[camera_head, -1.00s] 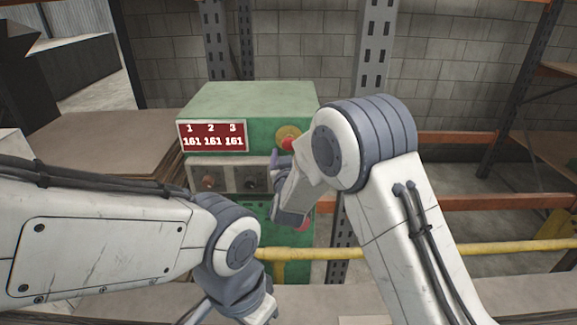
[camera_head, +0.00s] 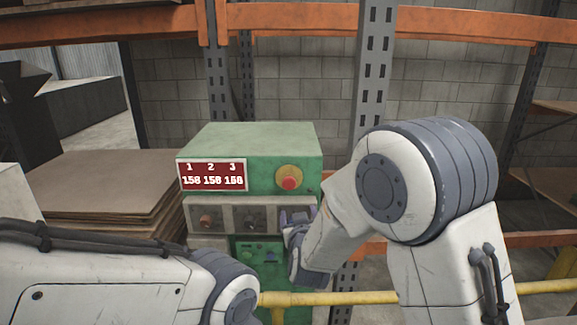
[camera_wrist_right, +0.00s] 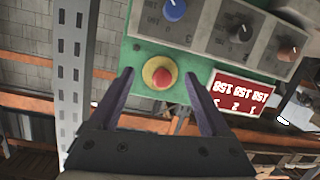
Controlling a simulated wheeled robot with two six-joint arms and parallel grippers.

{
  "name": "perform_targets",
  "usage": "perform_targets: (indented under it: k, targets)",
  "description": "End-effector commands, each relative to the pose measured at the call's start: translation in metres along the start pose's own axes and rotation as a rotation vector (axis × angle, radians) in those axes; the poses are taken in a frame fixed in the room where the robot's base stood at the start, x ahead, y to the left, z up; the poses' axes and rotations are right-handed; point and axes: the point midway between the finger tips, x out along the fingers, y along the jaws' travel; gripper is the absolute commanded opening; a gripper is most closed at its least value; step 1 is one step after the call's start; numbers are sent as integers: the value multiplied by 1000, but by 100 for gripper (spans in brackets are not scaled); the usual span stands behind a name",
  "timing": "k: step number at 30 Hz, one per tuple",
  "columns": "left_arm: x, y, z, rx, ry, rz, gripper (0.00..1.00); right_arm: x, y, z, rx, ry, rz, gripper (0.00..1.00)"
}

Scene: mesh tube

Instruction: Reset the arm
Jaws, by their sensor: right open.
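My right arm reaches in front of a green control box (camera_head: 260,141). Its gripper (camera_head: 298,217) is partly hidden by my own wrist in the head view. In the right wrist view, the right gripper (camera_wrist_right: 158,92) is open and empty. Its two purple fingers stand on either side of the red emergency button (camera_wrist_right: 161,78) with its yellow ring; I cannot tell how far off it is. The button also shows in the head view (camera_head: 289,178). My left arm shows at the lower left, but its gripper is out of the frame.
A red display (camera_head: 212,176) shows three equal numbers. Below it is a grey panel with knobs (camera_head: 233,217). A yellow rail (camera_head: 345,298) runs low in front. Stacked brown boards (camera_head: 100,195) lie left. Steel rack posts (camera_head: 370,75) and orange beams (camera_head: 450,22) stand behind.

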Motion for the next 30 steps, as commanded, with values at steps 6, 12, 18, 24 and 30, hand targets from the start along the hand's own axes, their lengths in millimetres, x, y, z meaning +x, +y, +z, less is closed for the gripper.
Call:
perform_targets:
  k: [6,12,18,24,30]
  targets:
    - [0,0,0,0,0,0,0,-53,51,72,93,-433,-101,81]
    - [0,0,0,0,0,0,0,-115,79,119,137,-721,-114,81]
    - [0,0,0,0,0,0,0,-166,100,147,166,-919,-96,81]
    - [0,0,0,0,0,0,0,-214,117,167,187,-1084,-63,81]
    - [0,0,0,0,0,0,0,-238,94,160,128,-1142,-128,81]
